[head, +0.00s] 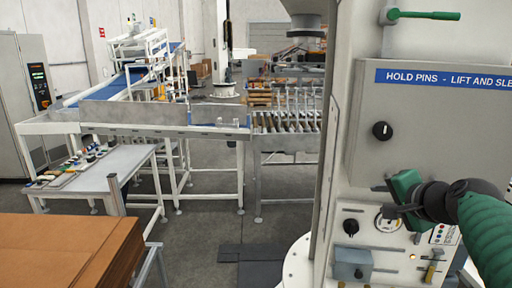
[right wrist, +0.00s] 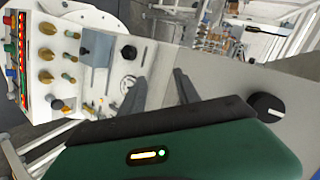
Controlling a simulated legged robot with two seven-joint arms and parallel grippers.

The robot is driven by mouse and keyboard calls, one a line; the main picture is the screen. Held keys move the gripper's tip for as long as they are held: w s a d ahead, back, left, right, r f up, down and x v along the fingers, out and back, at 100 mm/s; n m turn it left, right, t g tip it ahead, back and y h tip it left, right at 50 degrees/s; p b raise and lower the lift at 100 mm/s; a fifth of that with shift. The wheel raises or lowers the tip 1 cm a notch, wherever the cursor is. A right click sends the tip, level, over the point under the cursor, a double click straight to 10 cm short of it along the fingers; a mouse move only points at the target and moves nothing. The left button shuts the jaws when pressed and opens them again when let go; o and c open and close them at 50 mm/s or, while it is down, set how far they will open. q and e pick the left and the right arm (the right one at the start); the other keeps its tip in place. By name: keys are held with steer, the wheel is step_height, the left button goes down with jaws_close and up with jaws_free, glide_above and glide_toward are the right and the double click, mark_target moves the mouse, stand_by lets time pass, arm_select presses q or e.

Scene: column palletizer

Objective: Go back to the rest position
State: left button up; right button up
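My right gripper (head: 389,203) is in front of the machine's control column, its green arm coming in from the lower right. In the right wrist view my right gripper's (right wrist: 160,78) two dark fingers stand apart with nothing between them. The lower control panel (head: 376,236) lies behind and below it, with a black knob (head: 351,227), a round gauge (head: 388,221) and a blue-grey box (head: 353,264). The box also shows in the right wrist view (right wrist: 97,47). I cannot tell whether the fingers touch the panel. My left gripper is not in view.
The upper cabinet (head: 430,150) has a blue label and another black knob (head: 382,131). A green-handled lever (head: 425,15) sticks out above. Brown cardboard (head: 60,250) is stacked at lower left, near a console table (head: 100,168). A roller conveyor (head: 285,121) runs behind; grey floor lies between.

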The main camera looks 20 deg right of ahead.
steer(key=a+f+n+g+y, duration=0.2)
steer(key=a+f+n, duration=0.2)
steer(key=a+f, duration=0.65)
steer(key=a+f+n+g+y, duration=0.1)
steer(key=a+f+n+g, duration=0.45)
steer(key=f, duration=0.85)
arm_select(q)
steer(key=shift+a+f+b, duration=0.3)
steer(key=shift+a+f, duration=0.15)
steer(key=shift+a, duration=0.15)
arm_select(e)
steer(key=s+a+f+n+g, duration=0.1)
steer(key=s+a+f+n, duration=0.6)
steer(key=s+a+f, duration=0.5)
step_height(320, 180, down, 2)
steer(key=shift+f+y, duration=0.25)
steer(key=shift+y, duration=0.05)
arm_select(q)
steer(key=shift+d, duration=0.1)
arm_select(e)
steer(key=shift+s+n, duration=0.1)
steer(key=shift+n, duration=0.15)
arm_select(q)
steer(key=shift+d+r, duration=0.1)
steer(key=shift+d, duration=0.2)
arm_select(e)
steer(key=shift+d+f, duration=0.1)
steer(key=shift+d, duration=0.25)
